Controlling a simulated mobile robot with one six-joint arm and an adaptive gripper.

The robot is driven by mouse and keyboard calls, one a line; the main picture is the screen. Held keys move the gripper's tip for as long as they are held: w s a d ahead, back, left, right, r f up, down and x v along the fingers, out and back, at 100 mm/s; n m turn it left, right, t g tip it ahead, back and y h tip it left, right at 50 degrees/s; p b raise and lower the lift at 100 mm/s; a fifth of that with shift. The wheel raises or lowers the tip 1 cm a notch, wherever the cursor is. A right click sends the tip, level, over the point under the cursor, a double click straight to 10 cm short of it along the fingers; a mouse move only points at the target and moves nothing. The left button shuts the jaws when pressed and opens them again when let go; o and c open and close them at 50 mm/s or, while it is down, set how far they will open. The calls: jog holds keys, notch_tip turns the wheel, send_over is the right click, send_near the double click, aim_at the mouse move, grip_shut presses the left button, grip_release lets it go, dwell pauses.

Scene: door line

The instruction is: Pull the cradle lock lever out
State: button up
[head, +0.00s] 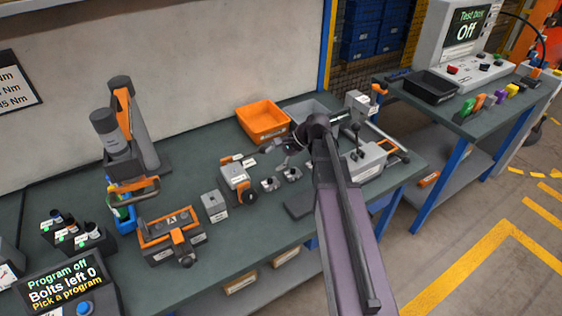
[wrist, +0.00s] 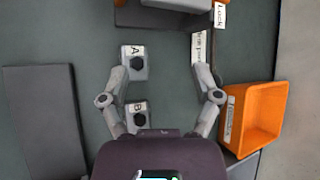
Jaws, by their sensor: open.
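A grey-and-orange fixture (head: 236,179) with white labels stands mid-bench in the head view. It looks like the cradle; its dark end (wrist: 165,14) shows at the top of the wrist view. A tag reading "Lock" (wrist: 220,14) is at its upper right.
An orange bin (wrist: 273,97) is close on the right. A dark flat plate (wrist: 40,120) lies left. A grey block (head: 215,206) stands left of the fixture.

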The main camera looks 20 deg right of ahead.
jog(key=s+a+r+n+g+h+p, duration=0.1)
jog(key=s+r+n+g+h+p, duration=0.1)
jog(key=s+r+n+h+p, duration=0.6)
jog(key=s+r+n+p, duration=0.1)
jog(key=s+n+p, duration=0.3)
jog(key=s+p, duration=0.1)
jog(key=shift+s+a+n, duration=0.25)
jog(key=shift+a+n, duration=0.05)
jog(key=shift+a, duration=0.1)
dwell(0.5)
jog(key=shift+s, duration=0.25)
dwell(1.8)
dwell(0.3)
